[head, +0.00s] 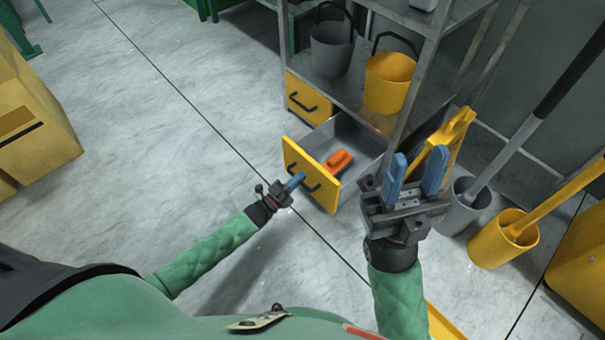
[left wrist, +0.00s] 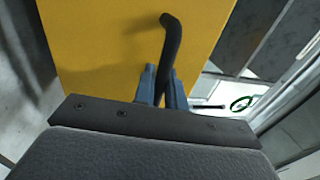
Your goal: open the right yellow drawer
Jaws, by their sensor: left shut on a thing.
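The right yellow drawer (head: 327,197) is pulled out of the metal shelf unit, showing its grey inside with an orange object (head: 338,160) in it. Its black handle (head: 297,174) is on the yellow front. My left gripper (head: 299,178) is at this front. In the left wrist view, its blue fingers (left wrist: 161,82) are shut around the black handle (left wrist: 171,40). The left yellow drawer (head: 300,98) is closed. My right gripper (head: 413,168) is raised to the right of the open drawer, its blue fingers apart and nothing between them.
A grey bucket (head: 331,52) and a yellow bucket (head: 389,85) stand on the shelf above the drawers. A grey holder (head: 463,212) and a yellow holder (head: 500,243) with long handles stand on the floor to the right.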

